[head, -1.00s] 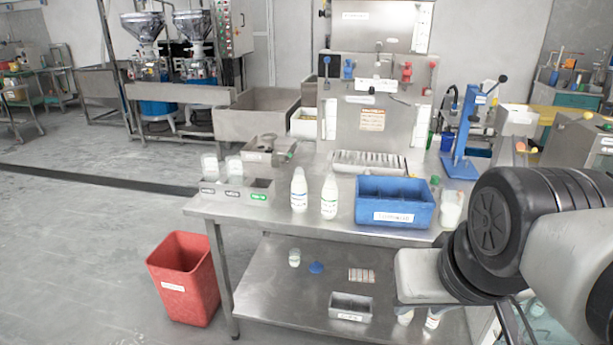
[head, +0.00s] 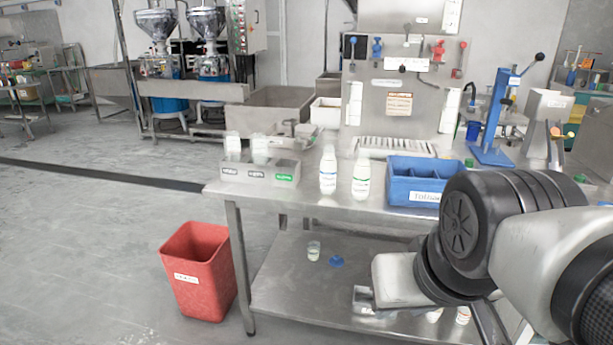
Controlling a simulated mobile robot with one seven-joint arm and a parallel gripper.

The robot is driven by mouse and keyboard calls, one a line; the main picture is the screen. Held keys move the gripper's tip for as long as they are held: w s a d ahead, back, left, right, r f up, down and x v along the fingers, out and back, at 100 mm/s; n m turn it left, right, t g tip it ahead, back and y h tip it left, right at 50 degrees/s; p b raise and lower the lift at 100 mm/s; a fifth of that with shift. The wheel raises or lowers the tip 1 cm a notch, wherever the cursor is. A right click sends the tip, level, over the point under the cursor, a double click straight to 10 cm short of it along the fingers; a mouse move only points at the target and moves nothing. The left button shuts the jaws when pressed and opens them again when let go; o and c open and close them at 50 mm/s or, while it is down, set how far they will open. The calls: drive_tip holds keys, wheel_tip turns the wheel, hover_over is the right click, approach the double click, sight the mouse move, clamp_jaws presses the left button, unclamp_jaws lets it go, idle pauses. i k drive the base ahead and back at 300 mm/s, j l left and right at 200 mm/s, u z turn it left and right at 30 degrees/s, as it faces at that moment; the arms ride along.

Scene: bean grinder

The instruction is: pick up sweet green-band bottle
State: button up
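Two white bottles stand upright side by side near the front edge of the steel table (head: 312,192). The right one (head: 361,177) has a green band on its label. The left one (head: 328,172) has a bluish band. The word on the green-band label is too small to read. My arm is at the lower right, in front of the table and to the right of the bottles. Its fingers do not show, so I cannot see the gripper's state. Nothing hides the two bottles.
A blue divided bin (head: 411,196) stands just right of the bottles. A grey labelled holder (head: 231,174) with white containers is to their left. A red bin (head: 202,270) stands on the floor. More bottles (head: 463,316) show low beside my arm.

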sight(362, 171)
drive_tip(key=i+j+z, duration=0.15)
drive_tip(key=i, duration=0.3)
drive_tip(key=i+j+z, duration=0.2)
drive_tip(key=i, duration=0.3)
drive_tip(key=i+j+z, duration=0.15)
drive_tip(key=i, duration=0.3)
